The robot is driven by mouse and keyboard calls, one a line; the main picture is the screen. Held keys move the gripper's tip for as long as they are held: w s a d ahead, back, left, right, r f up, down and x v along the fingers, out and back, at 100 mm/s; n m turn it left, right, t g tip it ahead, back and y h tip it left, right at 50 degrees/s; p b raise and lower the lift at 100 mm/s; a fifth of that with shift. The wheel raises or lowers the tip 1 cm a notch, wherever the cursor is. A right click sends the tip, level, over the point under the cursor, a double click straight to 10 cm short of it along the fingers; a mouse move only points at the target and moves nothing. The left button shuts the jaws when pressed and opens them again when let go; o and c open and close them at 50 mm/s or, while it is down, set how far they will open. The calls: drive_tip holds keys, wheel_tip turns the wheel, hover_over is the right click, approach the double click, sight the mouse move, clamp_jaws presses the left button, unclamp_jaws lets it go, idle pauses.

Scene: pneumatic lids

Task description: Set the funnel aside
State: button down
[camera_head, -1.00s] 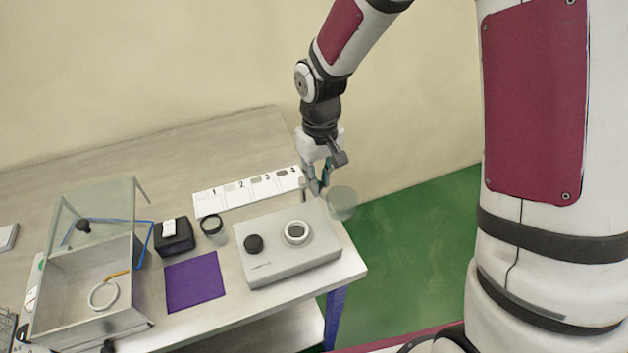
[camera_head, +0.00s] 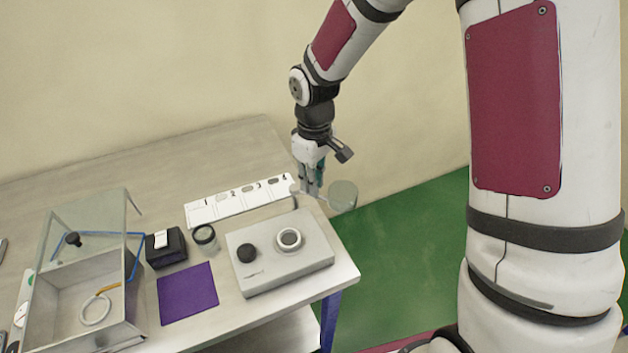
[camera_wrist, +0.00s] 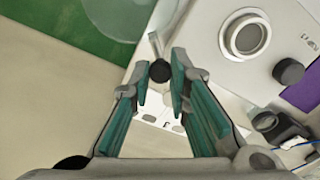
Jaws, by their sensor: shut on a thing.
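The funnel is a clear, greenish see-through cup (camera_head: 342,196) that hangs past the right edge of the table, over the green floor. It also shows at the top of the wrist view (camera_wrist: 118,14). My gripper (camera_head: 312,192) is beside it on the left, at the table's back right corner. In the wrist view, my gripper's green-padded fingers (camera_wrist: 160,84) are closed on a dark knob with a short grey rod, which seems to be the funnel's handle. The join between rod and cup is hard to make out.
A grey box (camera_head: 280,252) with a white ring port (camera_head: 289,239) and a black knob stands at the table's right end. Behind it lies a numbered white strip (camera_head: 222,208). A purple mat (camera_head: 188,293), a dark jar (camera_head: 204,237) and a clear-lidded chamber (camera_head: 78,305) are left.

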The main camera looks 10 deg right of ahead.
drive_tip(key=c, duration=1.5)
unclamp_jaws()
drive_tip(key=shift+r, duration=0.1)
wheel_tip(320, 180, up, 12)
drive_tip(key=shift+f, duration=0.1)
drive_tip(key=s+d+r+m+t, duration=0.2)
drive_tip(key=s+r, duration=0.2)
drive_tip(key=s, duration=0.3)
drive_tip(key=s+d+r+m+t, duration=0.1)
drive_tip(key=s+d+r+m, duration=0.2)
drive_tip(key=s, duration=0.4)
drive_tip(key=s+d+r+m+t, duration=0.2)
drive_tip(key=s+r, duration=0.4)
drive_tip(key=s, duration=0.2)
drive_tip(key=shift+d+m+t, duration=0.15)
drive_tip(key=shift+m+t, duration=0.15)
